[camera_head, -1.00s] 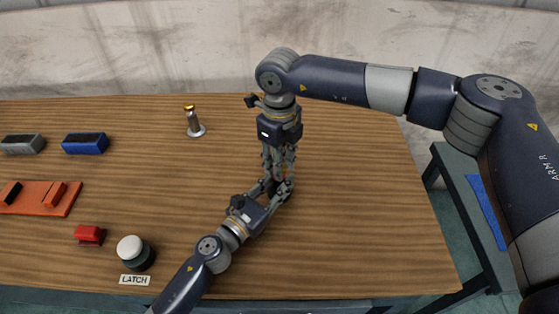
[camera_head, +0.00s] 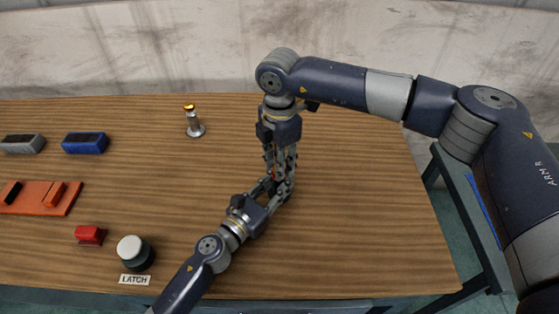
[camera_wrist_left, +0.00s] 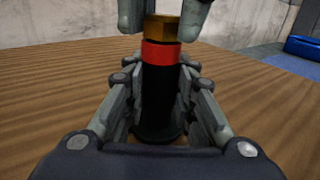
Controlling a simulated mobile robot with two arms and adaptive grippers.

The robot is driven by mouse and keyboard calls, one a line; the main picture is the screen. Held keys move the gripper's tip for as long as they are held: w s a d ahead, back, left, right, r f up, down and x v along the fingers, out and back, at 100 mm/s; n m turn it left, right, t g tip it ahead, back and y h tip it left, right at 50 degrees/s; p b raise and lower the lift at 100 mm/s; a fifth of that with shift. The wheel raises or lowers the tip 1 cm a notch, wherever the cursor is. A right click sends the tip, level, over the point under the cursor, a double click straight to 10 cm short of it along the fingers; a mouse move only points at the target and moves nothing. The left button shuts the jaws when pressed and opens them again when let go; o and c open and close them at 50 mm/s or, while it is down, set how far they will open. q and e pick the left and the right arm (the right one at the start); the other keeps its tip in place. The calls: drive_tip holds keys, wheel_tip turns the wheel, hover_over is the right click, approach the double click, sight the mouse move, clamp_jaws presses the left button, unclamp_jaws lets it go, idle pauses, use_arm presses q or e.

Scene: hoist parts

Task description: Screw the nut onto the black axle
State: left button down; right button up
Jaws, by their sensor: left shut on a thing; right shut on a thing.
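The black axle (camera_wrist_left: 158,95) stands upright in the left wrist view, with a red band (camera_wrist_left: 161,52) near its top. My left gripper (camera_head: 270,191) is shut on it, with a finger on either side. The brass-coloured nut (camera_wrist_left: 161,28) is at the top of the axle, right above the red band. I cannot tell how far the nut is threaded. My right gripper (camera_head: 280,185) points down from above and is shut on the nut, its fingertips showing on both sides of it. In the head view the fingers mostly hide the axle and nut.
A grey post with a gold top (camera_head: 194,122) stands left of my right gripper. Farther left are a blue block (camera_head: 85,143), a grey block (camera_head: 22,144), an orange tray (camera_head: 38,207), a red block (camera_head: 89,235) and a white-topped LATCH button (camera_head: 134,252). The table's right side is clear.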

drive_tip(key=m, duration=0.3)
drive_tip(key=shift+w+m, duration=0.1)
drive_tip(key=shift+m, duration=0.3)
drive_tip(key=m, duration=0.5)
drive_tip(key=o, duration=1.1)
drive_tip(key=shift+o, duration=0.2)
use_arm(q)
drive_tip(key=shift+f, duration=0.1)
use_arm(e)
wheel_tip(320, 180, up, 12)
use_arm(q)
drive_tip(key=c, duration=1.2)
unclamp_jaws()
drive_tip(key=shift+c, duration=0.2)
